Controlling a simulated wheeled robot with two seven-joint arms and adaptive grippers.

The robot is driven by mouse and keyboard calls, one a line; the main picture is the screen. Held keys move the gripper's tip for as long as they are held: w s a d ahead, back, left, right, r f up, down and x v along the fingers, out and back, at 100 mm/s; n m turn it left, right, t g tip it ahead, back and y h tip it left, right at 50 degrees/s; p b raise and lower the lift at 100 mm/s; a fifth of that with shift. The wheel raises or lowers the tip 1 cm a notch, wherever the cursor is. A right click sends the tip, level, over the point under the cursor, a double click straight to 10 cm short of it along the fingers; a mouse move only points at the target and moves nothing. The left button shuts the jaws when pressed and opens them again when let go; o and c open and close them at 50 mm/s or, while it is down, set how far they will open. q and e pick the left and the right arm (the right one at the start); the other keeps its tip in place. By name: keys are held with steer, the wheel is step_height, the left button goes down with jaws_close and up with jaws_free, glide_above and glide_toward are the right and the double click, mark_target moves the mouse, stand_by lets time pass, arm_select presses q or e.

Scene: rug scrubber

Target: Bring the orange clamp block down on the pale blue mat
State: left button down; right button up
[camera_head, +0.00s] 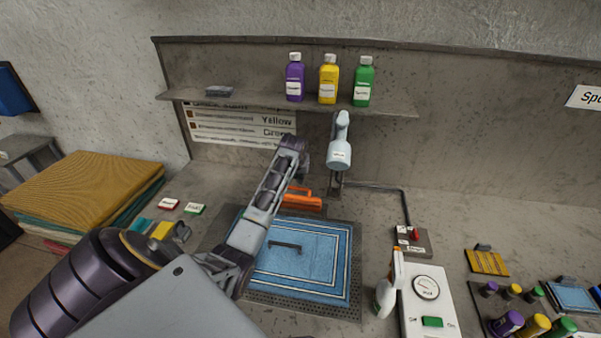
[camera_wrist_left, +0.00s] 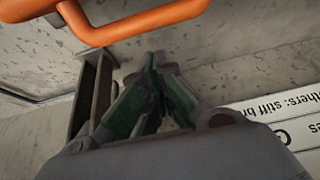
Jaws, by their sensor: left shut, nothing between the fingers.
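The orange clamp block (camera_head: 301,200) is at the back edge of the pale blue mat (camera_head: 318,268), partly behind my left arm. In the left wrist view its orange bar (camera_wrist_left: 150,22) crosses the top left. The mat has white border stripes and lies on a dark perforated tray; a dark handle-like piece (camera_head: 285,245) shows over it. My left gripper (camera_head: 303,162) is beyond the mat, near the clamp and the back wall. Its fingers (camera_wrist_left: 157,62) are closed together and empty, apart from the orange bar. My right gripper is not in view.
A pale blue spray head (camera_head: 340,150) stands just right of my left gripper. A shelf (camera_head: 390,106) with purple, yellow and green bottles is above. A spray bottle (camera_head: 388,285) and dial box (camera_head: 427,300) stand right of the mat. Folded rugs (camera_head: 85,190) are at left.

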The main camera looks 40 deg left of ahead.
arm_select(q)
steer(key=shift+s+d+f+p, duration=0.15)
steer(key=shift+s+d+p, duration=0.25)
steer(key=shift+s, duration=0.5)
steer(key=shift+d, duration=0.1)
